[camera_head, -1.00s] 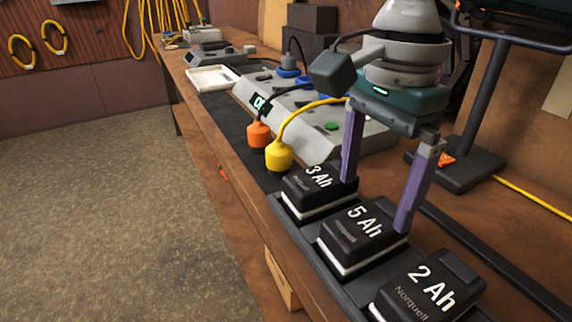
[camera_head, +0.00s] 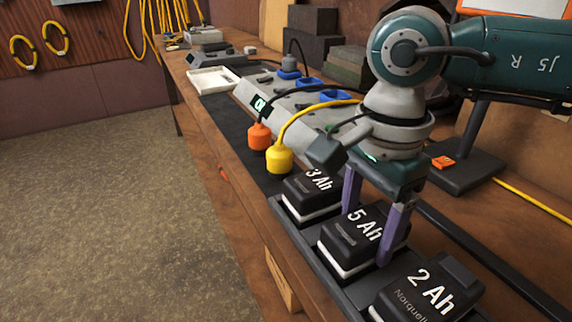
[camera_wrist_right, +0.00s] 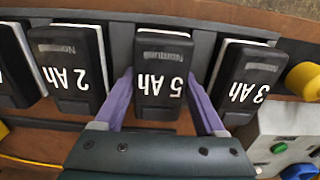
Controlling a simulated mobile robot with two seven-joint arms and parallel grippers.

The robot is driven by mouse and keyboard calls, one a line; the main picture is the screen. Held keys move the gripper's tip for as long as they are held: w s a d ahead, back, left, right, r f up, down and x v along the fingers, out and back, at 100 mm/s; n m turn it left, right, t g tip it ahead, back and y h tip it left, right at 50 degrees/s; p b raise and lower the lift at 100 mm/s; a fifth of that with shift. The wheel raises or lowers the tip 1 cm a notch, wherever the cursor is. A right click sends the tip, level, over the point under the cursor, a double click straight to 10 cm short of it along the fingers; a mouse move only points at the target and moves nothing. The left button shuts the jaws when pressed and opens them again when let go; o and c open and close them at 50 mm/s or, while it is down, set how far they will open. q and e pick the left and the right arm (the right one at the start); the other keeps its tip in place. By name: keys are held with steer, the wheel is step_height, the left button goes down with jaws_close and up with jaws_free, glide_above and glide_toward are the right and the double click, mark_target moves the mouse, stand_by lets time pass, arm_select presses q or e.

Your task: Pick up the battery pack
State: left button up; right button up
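In the right wrist view, one finger is on each side of the 5 Ah pack (camera_wrist_right: 163,62), in the gaps towards the 2 Ah pack (camera_wrist_right: 73,70) and the 3 Ah pack (camera_wrist_right: 246,80). The fingers look open, with no clear grip on the pack. My left gripper is not in view.
A grey charging station (camera_head: 262,103) with orange (camera_head: 259,136) and yellow (camera_head: 280,158) plugs stands beyond the packs. A white tray (camera_head: 212,80) lies farther back. A dark stand base (camera_head: 468,170) is at the right. The floor at the left is clear.

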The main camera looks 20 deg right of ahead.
jaws_close()
stand_by(0.3)
stand_by(0.3)
